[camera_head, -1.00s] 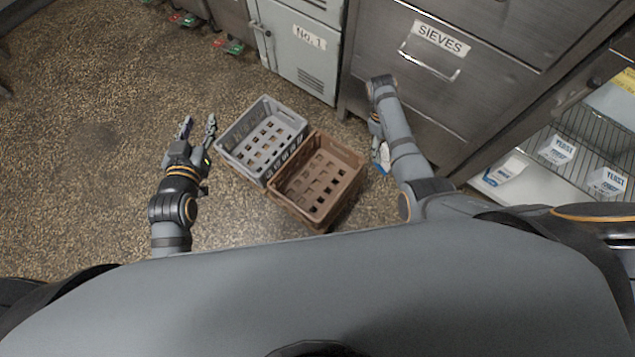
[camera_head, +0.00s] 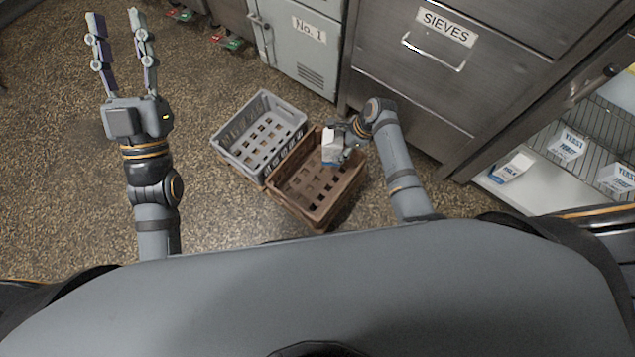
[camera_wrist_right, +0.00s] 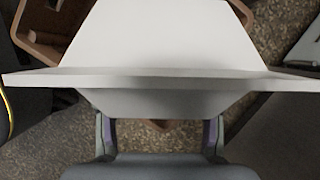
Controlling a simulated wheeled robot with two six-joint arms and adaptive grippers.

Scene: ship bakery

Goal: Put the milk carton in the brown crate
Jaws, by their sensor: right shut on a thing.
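The white and blue milk carton (camera_head: 332,147) is held by my right gripper (camera_head: 344,146) over the upper right part of the brown crate (camera_head: 300,213). In the right wrist view the carton's pale top (camera_wrist_right: 160,40) fills most of the picture, between the gripper's fingers. The brown crate's rim shows behind it there (camera_wrist_right: 38,42). I cannot tell how high the carton is above the crate floor. The visible crate floor is empty. My left gripper (camera_head: 117,40) is open and empty, over bare floor at the far left.
An empty grey crate (camera_head: 228,160) stands against the brown crate's upper left side. A steel drawer unit marked SIEVES (camera_head: 440,75) and a grey locker (camera_head: 300,50) stand behind. An open cabinet at the right holds another milk carton (camera_head: 512,168) and yeast packs (camera_head: 567,146).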

